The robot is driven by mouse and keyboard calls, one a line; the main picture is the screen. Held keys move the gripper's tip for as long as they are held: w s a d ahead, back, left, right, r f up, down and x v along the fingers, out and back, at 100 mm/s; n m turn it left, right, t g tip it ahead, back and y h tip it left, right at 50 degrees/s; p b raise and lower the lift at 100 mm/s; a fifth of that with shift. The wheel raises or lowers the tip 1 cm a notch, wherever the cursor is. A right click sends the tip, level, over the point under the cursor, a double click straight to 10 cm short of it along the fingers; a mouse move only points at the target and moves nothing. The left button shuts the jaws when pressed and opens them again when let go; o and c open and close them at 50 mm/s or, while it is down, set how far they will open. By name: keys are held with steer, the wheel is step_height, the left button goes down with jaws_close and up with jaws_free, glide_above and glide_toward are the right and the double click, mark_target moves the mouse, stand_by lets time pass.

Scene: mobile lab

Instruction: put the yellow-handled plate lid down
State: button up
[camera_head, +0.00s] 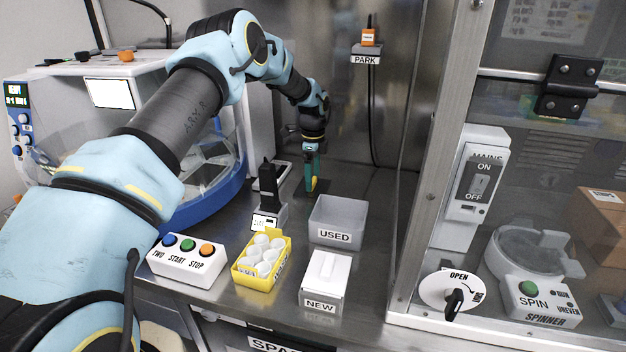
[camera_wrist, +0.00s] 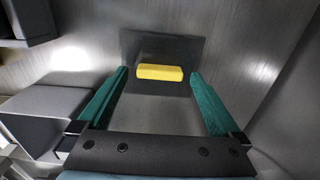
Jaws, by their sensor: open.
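The plate lid is a dark, flat square (camera_wrist: 160,45) with a yellow bar handle (camera_wrist: 160,72) on top. In the wrist view it appears to lie flat on the steel counter. My gripper (camera_wrist: 160,82) has two green fingers, spread apart with one on each side of the handle and a gap on both sides. In the head view my gripper (camera_head: 312,172) points down at the back of the counter, with the yellow handle (camera_head: 314,183) at its fingertips. The fingers hide most of the lid there.
A grey USED bin (camera_head: 338,212) stands just right of and nearer than my gripper. A black upright device (camera_head: 268,185) stands to the left. Nearer are a yellow tub of white cups (camera_head: 246,276), a NEW box (camera_head: 324,282) and a three-button box (camera_head: 186,262).

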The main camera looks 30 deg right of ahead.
step_height(320, 180, up, 11)
steer(key=b, duration=0.2)
stand_by(0.5)
